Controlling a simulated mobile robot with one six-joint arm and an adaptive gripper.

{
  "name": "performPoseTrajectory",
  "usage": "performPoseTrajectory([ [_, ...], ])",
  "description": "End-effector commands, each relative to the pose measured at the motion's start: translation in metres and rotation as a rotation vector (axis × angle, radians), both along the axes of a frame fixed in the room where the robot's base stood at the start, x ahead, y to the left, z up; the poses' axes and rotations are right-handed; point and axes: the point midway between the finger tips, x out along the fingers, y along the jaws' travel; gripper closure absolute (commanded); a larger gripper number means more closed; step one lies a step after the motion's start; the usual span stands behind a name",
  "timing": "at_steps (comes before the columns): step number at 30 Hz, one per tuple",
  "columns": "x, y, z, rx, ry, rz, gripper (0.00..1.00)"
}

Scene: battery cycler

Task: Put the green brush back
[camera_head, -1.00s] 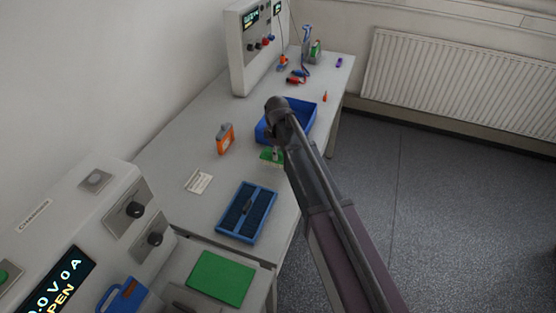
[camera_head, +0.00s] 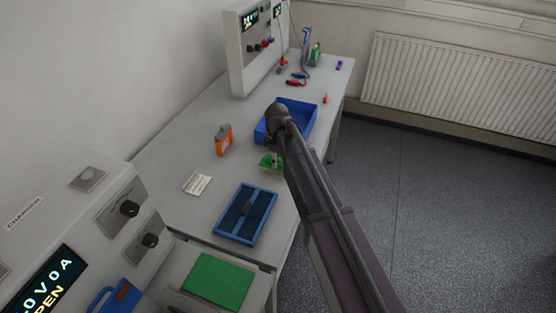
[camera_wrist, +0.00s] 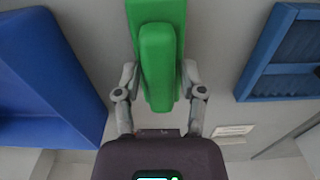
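The green brush (camera_head: 271,161) is above or on the bench, between the blue bin and the blue slotted tray. In the wrist view the brush (camera_wrist: 160,65) shows large, with a narrow raised part in front of a wider part. My gripper (camera_wrist: 160,80) has one finger on each side of the narrow part, and both look pressed against it. In the head view my gripper (camera_head: 274,158) is mostly hidden behind my arm. I cannot tell whether the brush touches the bench.
The blue bin (camera_head: 312,131) is just behind the brush. The blue slotted tray (camera_head: 228,230) lies in front. A green mat (camera_head: 218,282) is at the near end. Free bench lies around the card.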

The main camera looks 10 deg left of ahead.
Motion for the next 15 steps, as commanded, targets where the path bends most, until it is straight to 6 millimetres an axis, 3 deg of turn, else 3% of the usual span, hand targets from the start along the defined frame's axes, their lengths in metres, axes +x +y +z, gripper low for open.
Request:
performPoseTrajectory([
  [15,-0.0002,0.0003,0.0021,0.000,0.000,0.000,0.29],
])
